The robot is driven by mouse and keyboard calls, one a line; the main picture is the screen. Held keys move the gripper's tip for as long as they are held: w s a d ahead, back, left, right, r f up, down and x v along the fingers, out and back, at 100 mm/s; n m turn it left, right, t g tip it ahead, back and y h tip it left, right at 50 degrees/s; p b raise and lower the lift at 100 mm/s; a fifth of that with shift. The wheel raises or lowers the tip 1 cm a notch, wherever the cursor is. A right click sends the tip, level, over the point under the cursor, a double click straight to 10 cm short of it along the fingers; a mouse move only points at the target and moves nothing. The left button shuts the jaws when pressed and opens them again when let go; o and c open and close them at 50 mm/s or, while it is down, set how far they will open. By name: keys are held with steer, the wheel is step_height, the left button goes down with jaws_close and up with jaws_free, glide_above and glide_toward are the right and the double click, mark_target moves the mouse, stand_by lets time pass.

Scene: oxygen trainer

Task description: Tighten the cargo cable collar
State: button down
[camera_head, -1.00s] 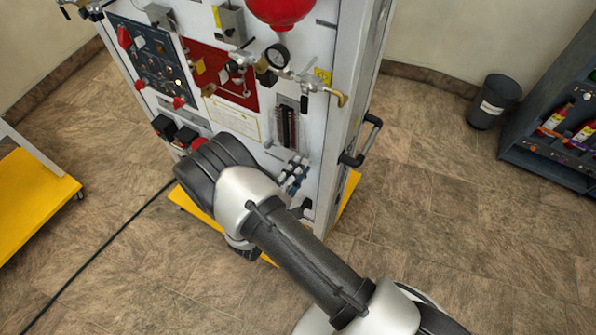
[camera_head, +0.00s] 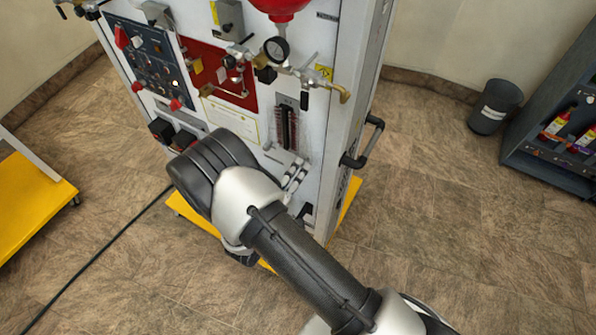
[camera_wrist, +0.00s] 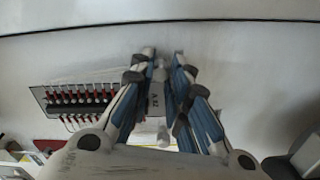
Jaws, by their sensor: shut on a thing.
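In the head view my arm covers the gripper and the collar. The white trainer cabinet (camera_head: 330,130) stands in front of me, with small pale fittings (camera_head: 294,174) low on its face beside my arm.
A red-tipped terminal row (camera_wrist: 80,97) lies left of the fingers. A black handle (camera_head: 366,145) juts from the cabinet's side. A pressure gauge (camera_head: 276,49) and brass valve sit higher up. A black cable (camera_head: 95,255) crosses the floor. The floor at right is clear up to a bin (camera_head: 495,104).

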steer(key=c, duration=1.5)
jaws_free()
steer(key=v, duration=1.2)
